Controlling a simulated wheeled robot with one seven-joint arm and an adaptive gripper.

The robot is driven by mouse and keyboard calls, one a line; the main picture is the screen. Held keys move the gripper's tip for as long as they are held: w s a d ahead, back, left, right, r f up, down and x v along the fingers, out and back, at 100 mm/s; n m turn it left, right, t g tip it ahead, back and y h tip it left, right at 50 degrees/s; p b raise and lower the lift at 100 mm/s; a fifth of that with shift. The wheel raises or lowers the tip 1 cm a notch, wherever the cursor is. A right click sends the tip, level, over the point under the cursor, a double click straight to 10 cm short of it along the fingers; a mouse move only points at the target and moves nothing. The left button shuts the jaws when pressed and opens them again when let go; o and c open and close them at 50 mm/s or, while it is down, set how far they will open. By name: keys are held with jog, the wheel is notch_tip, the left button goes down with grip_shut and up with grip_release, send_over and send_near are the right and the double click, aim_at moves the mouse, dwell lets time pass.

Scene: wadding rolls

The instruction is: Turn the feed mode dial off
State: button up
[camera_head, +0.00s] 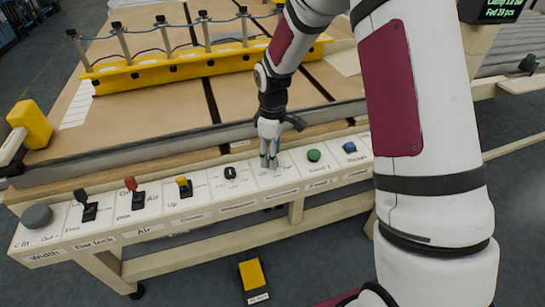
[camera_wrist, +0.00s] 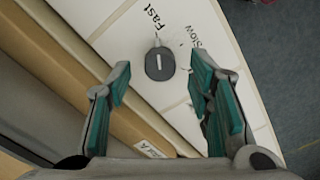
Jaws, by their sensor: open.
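A dark round dial (camera_wrist: 160,63) with a white line shows between and just beyond my fingertips in the wrist view. The line runs up and down in that picture, with "Fast" printed above the dial and "Slow" to its right. My gripper (camera_wrist: 160,88) is open and empty, its teal-padded fingers apart on either side of the dial. In the head view my gripper (camera_head: 268,162) points down over the white control panel (camera_head: 330,177) and hides part of it. A small black dial (camera_head: 230,172) shows left of my gripper; I cannot tell whether it is the same one.
Left along the panel stand a yellow lever (camera_head: 184,187), a red-topped lever (camera_head: 132,190), a black lever (camera_head: 87,207) and a grey knob (camera_head: 37,217). To the right are a green button (camera_head: 313,155) and a blue button (camera_head: 349,147). A yellow pedal (camera_head: 253,275) is on the floor.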

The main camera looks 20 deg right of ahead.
jog(key=shift+f, duration=0.8)
jog(key=shift+c, duration=0.4)
grip_shut()
